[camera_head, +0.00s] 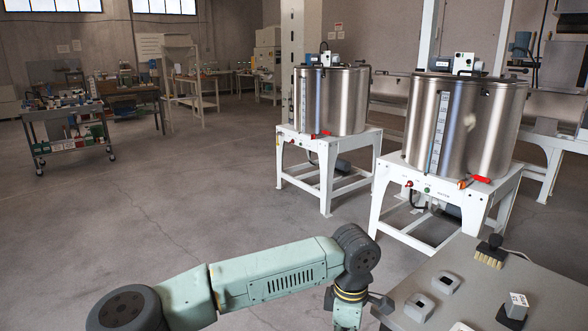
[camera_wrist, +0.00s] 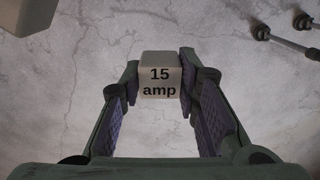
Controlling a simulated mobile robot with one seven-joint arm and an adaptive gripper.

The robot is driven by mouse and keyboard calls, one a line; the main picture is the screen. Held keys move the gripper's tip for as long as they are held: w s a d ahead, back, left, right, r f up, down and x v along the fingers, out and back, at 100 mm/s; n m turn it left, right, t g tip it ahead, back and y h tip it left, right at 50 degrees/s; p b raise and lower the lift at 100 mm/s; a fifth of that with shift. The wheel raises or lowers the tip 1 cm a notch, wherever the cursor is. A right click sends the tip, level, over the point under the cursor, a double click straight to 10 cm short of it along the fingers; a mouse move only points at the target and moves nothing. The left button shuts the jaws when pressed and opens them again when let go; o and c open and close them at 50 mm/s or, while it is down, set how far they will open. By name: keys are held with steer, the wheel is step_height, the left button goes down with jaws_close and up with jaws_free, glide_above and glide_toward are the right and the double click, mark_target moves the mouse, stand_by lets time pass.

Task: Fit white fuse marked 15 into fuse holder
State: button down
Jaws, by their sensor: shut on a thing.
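In the wrist view a white block-shaped fuse (camera_wrist: 160,76) marked "15 amp" sits between the fingertips of my gripper (camera_wrist: 160,80). The gripper is shut on its left and right sides, and the marked face points at the camera. In the head view my wrist (camera_head: 350,295) is at the bottom edge, left of the grey table, and the fuse is not visible there. A small dark block with a white top piece (camera_head: 513,309) stands on the table at the right; I cannot tell whether it is the fuse holder.
In the wrist view a pale block-like shape (camera_wrist: 25,15) and dark rods (camera_wrist: 285,38) show at the top. Open floor lies left.

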steer(key=w+a+f+m, duration=0.1)
steer(key=a+f+m, duration=0.2)
steer(key=f, duration=0.6)
steer(key=w+a+f+m, duration=0.1)
steer(key=a+f+m, duration=0.3)
steer(key=f+m, duration=0.3)
steer(key=w+a+f+m, duration=0.1)
steer(key=a+f+m, duration=0.2)
steer(key=f, duration=0.8)
steer(key=shift+w+a+f+m, duration=0.25)
steer(key=shift+a+m, duration=0.05)
steer(key=shift+m, duration=0.7)
steer(key=s+f, duration=0.4)
steer(key=f, duration=0.1)
steer(key=shift+s+f, duration=0.2)
steer(key=shift+f, duration=0.1)
steer(key=shift+r, duration=0.1)
